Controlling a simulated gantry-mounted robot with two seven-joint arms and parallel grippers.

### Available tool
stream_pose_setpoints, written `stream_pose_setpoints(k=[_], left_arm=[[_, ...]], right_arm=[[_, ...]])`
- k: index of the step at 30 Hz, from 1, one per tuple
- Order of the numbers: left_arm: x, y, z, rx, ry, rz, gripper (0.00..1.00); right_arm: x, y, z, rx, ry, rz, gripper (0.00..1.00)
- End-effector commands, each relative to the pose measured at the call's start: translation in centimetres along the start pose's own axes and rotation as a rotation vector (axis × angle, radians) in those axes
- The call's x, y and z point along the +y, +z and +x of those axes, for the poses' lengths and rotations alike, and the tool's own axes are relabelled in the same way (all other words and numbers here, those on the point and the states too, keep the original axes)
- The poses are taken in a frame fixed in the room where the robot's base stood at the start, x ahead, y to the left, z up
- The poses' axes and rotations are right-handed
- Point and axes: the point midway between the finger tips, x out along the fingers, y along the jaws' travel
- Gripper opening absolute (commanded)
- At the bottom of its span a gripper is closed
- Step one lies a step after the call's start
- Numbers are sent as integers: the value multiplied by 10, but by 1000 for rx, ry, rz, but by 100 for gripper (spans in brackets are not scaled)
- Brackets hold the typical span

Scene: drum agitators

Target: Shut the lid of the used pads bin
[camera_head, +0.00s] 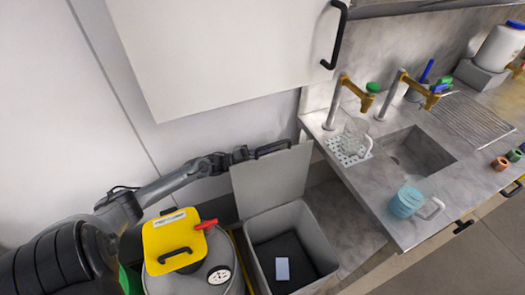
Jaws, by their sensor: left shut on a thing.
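The used pads bin (258,228) is an open grey box at lower centre, dark inside, with a small pale blue-white item (282,268) at its bottom. Its grey lid (272,180) stands raised at the back of the bin, close to upright. A black handle (273,148) shows at the lid's top edge. My left gripper (248,154) reaches in from the left and is shut on the left end of this handle. The fingertips are small and partly hidden behind the lid's edge. My right gripper is out of view.
A grey drum (208,272) with a yellow cover (170,243) and red lever (206,224) stands left of the bin. A counter (385,190) with sink (415,153), taps and a blue mug (406,202) is at right. A white cabinet (220,50) hangs above.

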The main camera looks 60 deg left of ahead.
Motion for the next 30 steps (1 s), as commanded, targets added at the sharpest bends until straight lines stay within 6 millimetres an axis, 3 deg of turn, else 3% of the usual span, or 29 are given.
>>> stream_pose_setpoints(k=[6,15,24,30], left_arm=[[17,-40,15,3,53,118,0],[65,-89,35,5,136,328,0],[104,-115,46,6,192,476,0],[116,-122,48,6,207,517,0]], right_arm=[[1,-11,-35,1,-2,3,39],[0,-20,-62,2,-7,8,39],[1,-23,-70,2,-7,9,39],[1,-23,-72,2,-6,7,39]])
